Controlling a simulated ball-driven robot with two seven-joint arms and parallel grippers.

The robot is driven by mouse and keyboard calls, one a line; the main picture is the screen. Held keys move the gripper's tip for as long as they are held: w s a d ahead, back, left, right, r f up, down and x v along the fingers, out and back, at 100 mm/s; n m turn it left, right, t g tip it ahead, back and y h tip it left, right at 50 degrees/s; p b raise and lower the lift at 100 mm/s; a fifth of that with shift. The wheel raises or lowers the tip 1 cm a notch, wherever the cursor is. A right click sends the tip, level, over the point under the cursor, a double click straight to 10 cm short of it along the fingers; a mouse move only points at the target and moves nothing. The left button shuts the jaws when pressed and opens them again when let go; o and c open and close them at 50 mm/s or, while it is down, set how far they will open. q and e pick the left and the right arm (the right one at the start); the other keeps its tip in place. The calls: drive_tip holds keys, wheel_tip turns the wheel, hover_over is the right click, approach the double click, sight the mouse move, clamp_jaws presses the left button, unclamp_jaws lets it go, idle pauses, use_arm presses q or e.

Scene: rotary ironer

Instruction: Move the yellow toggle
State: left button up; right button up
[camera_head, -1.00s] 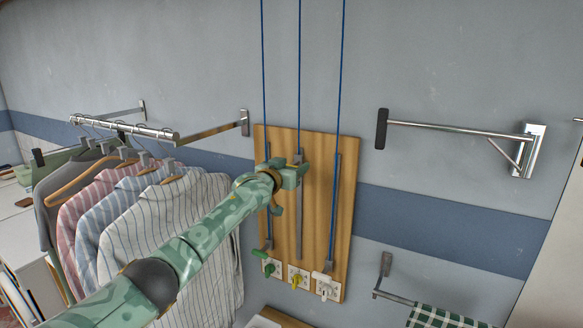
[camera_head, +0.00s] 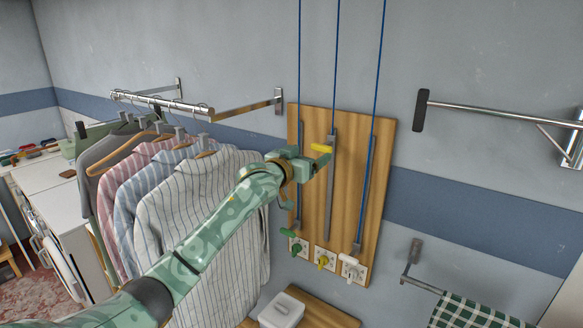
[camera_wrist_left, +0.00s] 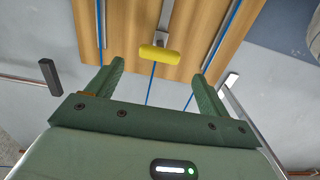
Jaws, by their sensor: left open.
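A yellow toggle handle (camera_head: 321,148) sits high on the middle rail of a wooden board (camera_head: 382,150) on the wall. It also shows in the left wrist view (camera_wrist_left: 159,53) as a short yellow bar on a grey slider. My left gripper (camera_head: 318,163) is just below the handle in the head view. In the left wrist view the gripper (camera_wrist_left: 157,72) is open and empty, with the bar beyond its fingertips and lined up between them. A second, smaller yellow piece (camera_head: 325,262) sits at the board's bottom. My right gripper is not in view.
A green handle (camera_head: 288,232) and a green piece (camera_head: 296,249) are at the board's lower left, a white piece (camera_head: 352,269) at its lower right. Blue cords run up from the board. Hanging shirts (camera_head: 190,205) are behind my left arm. A wall bar (camera_head: 500,113) stands out at right.

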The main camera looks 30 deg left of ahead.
use_arm(q)
drive_tip(key=s+b, duration=0.1)
drive_tip(key=s, duration=0.6)
drive_tip(key=shift+a, duration=0.3)
drive_tip(key=shift+s, duration=0.1)
